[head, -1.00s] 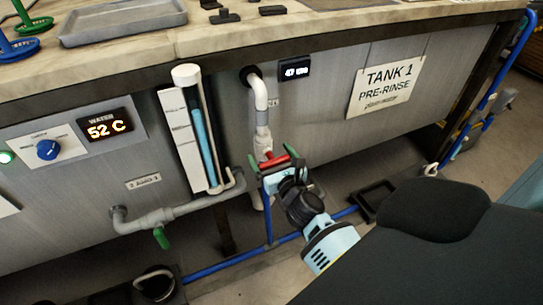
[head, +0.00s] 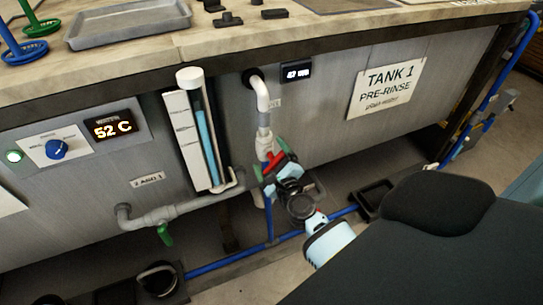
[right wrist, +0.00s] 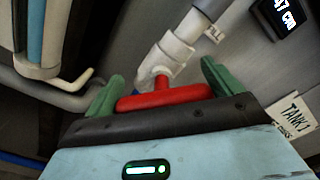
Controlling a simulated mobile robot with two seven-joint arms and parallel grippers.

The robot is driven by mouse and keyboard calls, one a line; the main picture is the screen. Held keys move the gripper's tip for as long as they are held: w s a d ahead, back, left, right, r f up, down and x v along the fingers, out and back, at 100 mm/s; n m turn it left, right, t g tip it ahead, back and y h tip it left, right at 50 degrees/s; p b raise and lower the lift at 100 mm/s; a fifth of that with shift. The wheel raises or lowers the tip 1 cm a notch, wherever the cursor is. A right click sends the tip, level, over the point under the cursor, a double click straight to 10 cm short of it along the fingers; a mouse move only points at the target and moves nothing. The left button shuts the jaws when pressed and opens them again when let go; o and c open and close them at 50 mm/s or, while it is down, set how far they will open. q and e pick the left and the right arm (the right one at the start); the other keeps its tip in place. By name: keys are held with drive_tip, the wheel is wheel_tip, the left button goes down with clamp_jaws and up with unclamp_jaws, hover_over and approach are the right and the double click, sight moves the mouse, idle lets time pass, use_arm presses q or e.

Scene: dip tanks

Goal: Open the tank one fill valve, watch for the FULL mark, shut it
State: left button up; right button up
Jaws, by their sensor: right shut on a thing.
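The fill valve's red handle (head: 275,161) sits on the white pipe (head: 264,110) that drops from the front of tank 1. My right gripper (head: 270,161) is shut on this handle. In the right wrist view, the green fingertips (right wrist: 160,85) stand at both ends of the red bar (right wrist: 165,96). The handle slants, its right end higher in the head view. The level gauge (head: 205,130) is a clear tube with a blue column against a white marked board. The column top is well below the tube's top; its marks are too small to read. My left gripper is not in view.
A TANK 1 PRE-RINSE sign (head: 385,87) hangs to the right. A grey pipe (head: 165,216) with a green handle (head: 164,234) runs low on the left. Blue piping (head: 230,260) lies near the floor.

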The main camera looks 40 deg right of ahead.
drive_tip(key=n, duration=0.3)
drive_tip(key=shift+a+f+p, duration=0.1)
drive_tip(key=shift+p, duration=0.25)
drive_tip(key=n, duration=0.3)
drive_tip(key=shift+f+p, duration=0.15)
drive_tip(key=shift+p, duration=0.25)
drive_tip(key=shift+f+n, duration=0.1)
drive_tip(key=shift+n, duration=0.9)
drive_tip(key=shift+f+n+p, duration=0.1)
drive_tip(key=shift+n+p, duration=0.2)
drive_tip(key=o, duration=0.7)
drive_tip(key=shift+s, duration=0.1)
